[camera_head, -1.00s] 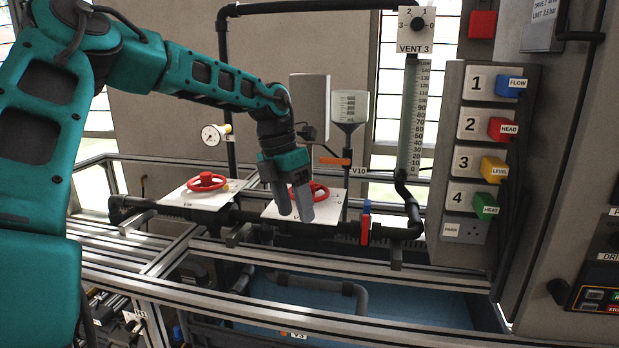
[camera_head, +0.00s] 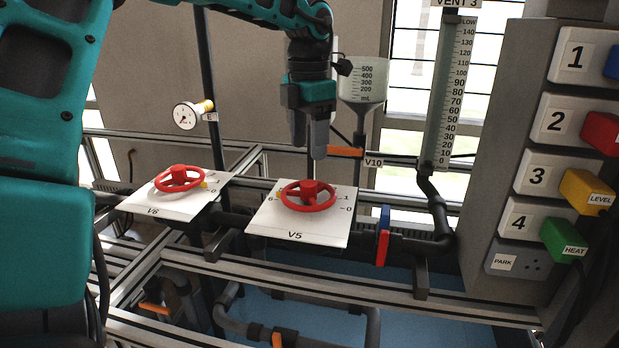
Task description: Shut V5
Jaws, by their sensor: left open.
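V5 is a red handwheel (camera_head: 308,196) on a white plate (camera_head: 285,232) labelled V5, with a number scale around it; 1 and 0 show at its right and 6 at its left. My left gripper (camera_head: 309,150) points down above and just behind the wheel in the picture, its grey fingers open and empty. A gap shows between the fingertips and the wheel, and I see no contact. My right gripper is not in view.
A similar red wheel, V6 (camera_head: 179,179), stands to the left. A red and blue lever (camera_head: 383,236) is on the pipe right of V5. A gauge (camera_head: 186,116), a measuring funnel (camera_head: 361,80) and a numbered socket panel (camera_head: 530,170) stand around. Rails run in front.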

